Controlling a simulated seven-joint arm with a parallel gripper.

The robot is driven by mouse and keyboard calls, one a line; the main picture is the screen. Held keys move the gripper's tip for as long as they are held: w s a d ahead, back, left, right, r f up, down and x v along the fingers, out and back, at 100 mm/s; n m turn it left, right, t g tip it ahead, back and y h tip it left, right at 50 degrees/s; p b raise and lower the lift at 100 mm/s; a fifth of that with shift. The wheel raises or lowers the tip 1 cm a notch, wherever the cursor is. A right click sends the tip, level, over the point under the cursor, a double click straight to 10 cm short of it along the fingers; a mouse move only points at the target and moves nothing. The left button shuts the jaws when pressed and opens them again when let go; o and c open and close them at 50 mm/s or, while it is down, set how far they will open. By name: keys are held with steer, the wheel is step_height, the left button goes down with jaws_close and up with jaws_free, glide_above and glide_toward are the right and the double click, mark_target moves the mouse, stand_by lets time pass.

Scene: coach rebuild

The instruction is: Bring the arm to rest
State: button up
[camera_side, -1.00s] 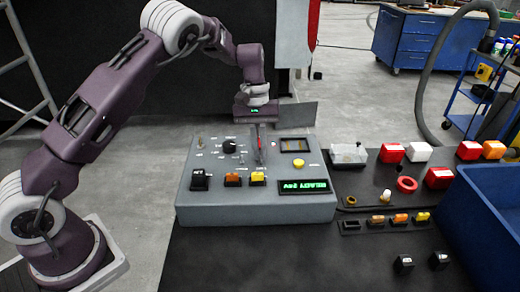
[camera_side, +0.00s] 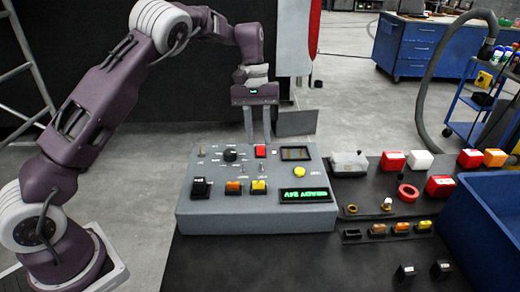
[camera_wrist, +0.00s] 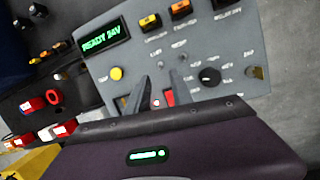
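My gripper (camera_side: 258,141) hangs fingers-down above the back edge of the grey control panel (camera_side: 215,213). Its two fingers are apart with nothing between them. In the wrist view, the open gripper (camera_wrist: 160,82) shows over the panel (camera_wrist: 120,75), with a clear gap between the fingers.
A dark mat with loose red, white and orange parts lies to the right, beside a blue bin (camera_side: 490,215).

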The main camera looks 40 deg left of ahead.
steer(key=shift+a+r, duration=0.1)
steer(key=shift+r, duration=0.15)
steer(key=shift+r, duration=0.1)
steer(key=s+d+r+m+t, duration=0.2)
steer(key=s+r+t, duration=0.1)
steer(key=s+r, duration=0.95)
steer(key=s+d+m+t+y, duration=0.1)
steer(key=s+m+t, duration=0.1)
steer(key=s, duration=0.8)
steer(key=s+d+f+m+t+y, duration=0.1)
steer(key=s+m+t, duration=0.1)
steer(key=s, duration=0.8)
steer(key=shift+s+m+y, duration=0.2)
steer(key=shift+m+y, duration=0.1)
steer(key=shift+m, duration=0.4)
